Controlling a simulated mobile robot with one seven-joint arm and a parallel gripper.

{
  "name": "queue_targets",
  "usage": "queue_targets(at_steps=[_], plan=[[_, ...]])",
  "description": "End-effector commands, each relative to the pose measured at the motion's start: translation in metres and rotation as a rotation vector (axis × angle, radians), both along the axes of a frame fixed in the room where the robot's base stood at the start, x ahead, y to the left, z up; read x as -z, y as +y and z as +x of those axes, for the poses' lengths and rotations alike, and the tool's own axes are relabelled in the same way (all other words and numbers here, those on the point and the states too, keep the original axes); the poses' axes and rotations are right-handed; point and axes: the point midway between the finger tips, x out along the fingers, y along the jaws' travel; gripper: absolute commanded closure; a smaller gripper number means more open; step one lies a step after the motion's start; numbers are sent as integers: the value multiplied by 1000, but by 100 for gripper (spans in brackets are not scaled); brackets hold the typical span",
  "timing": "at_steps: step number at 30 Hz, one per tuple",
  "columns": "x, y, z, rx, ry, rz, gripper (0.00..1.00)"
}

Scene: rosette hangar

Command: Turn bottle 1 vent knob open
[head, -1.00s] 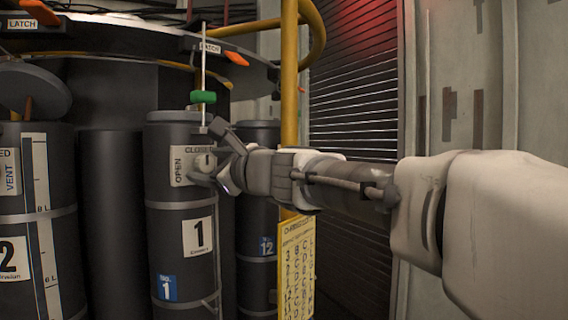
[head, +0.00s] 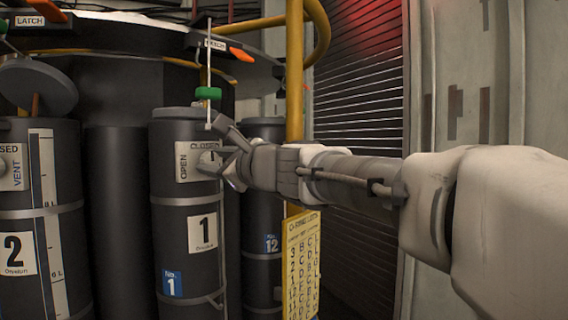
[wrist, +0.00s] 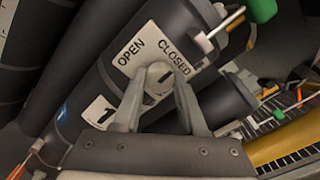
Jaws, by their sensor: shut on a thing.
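Bottle 1 (head: 183,270) is a dark upright cylinder with a white "1" label and a blue "No. 1" tag, left of centre in the head view. Its vent plate (head: 184,165) reads OPEN and CLOSED. The vent knob (wrist: 159,74) is a pale round knob on that plate in the wrist view, with a mark on its face. My gripper (wrist: 160,78) is shut on the knob, one finger on each side. In the head view my gripper (head: 222,160) reaches the plate from the right and hides most of the knob.
Bottle 2 (head: 40,285) stands to the left and bottle 12 (head: 262,215) behind on the right. A green-ended rod (head: 208,93) hangs above bottle 1. A yellow pole (head: 294,70) and a yellow chart (head: 301,262) stand close by my arm. An orange latch (head: 241,54) is overhead.

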Motion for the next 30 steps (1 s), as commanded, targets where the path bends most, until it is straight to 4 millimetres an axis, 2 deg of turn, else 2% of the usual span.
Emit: queue_targets(at_steps=[8, 30], plan=[[4, 0, 0, 1, -138, -128, 100], [4, 0, 0, 0, -647, -613, 100]])
